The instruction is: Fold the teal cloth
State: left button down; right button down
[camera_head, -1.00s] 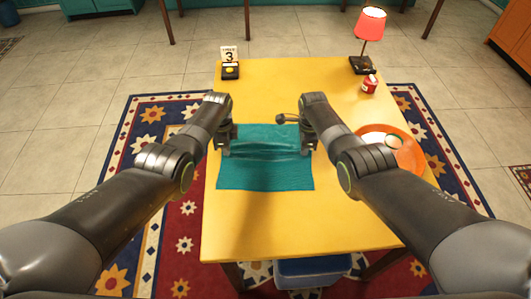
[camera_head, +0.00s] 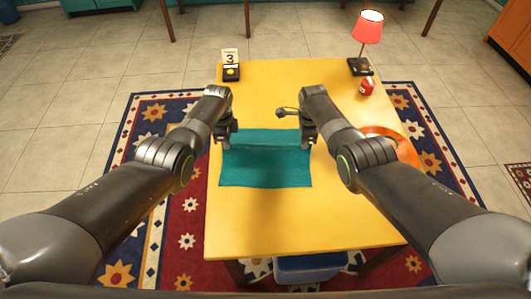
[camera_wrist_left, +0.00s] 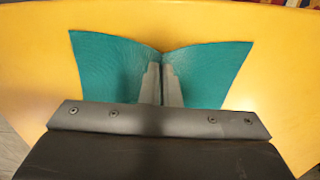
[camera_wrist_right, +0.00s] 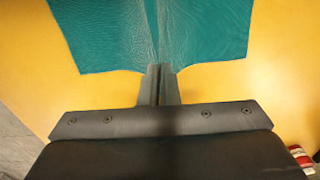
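The teal cloth (camera_head: 265,172) lies on the yellow table, with its upper part stretched between my two grippers. My left gripper (camera_head: 226,145) is at the cloth's left side, and my right gripper (camera_head: 306,145) is at its right side. In the left wrist view, the fingers are together on the cloth (camera_wrist_left: 110,60), which creases at the tips. In the right wrist view, the fingers are together at the edge of the cloth (camera_wrist_right: 100,35), with a ridge running away from them. The wrist views do not show how high the pinched part is.
A red-shaded lamp (camera_head: 368,28), a red jar (camera_head: 367,86) and a number 3 card stand (camera_head: 231,65) are at the back. The yellow table (camera_head: 265,225) is bare in front of the cloth.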

pick_arm(q)
jog(key=shift+r, duration=0.1)
pick_arm(e)
jog(key=shift+r, duration=0.1)
